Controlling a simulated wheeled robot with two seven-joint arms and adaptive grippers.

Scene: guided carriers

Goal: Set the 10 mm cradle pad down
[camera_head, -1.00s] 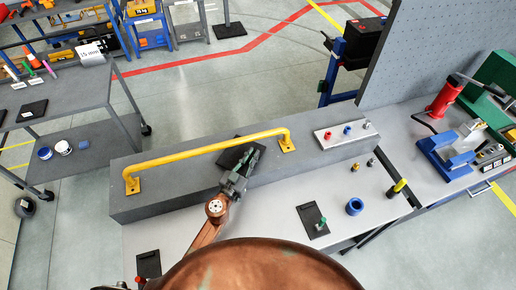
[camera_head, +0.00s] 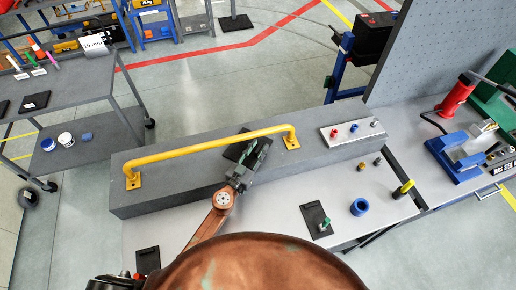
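A thin black pad (camera_head: 234,151) lies on top of the long grey raised block, partly hidden by my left gripper and the yellow rail. No size marking on it can be read. My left gripper (camera_head: 262,148) is at this pad's right side, reaching past the yellow rail. Its fingers are small and dark against the pad, so I cannot tell whether they are open, shut or touching it.
The yellow rail (camera_head: 200,147) arches along the grey block (camera_head: 160,198). A light tray (camera_head: 345,139) with small coloured pieces sits at its right end. On the bench are a black plate with a green-topped piece (camera_head: 312,212), a blue ring (camera_head: 360,207) and another black plate (camera_head: 148,260).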

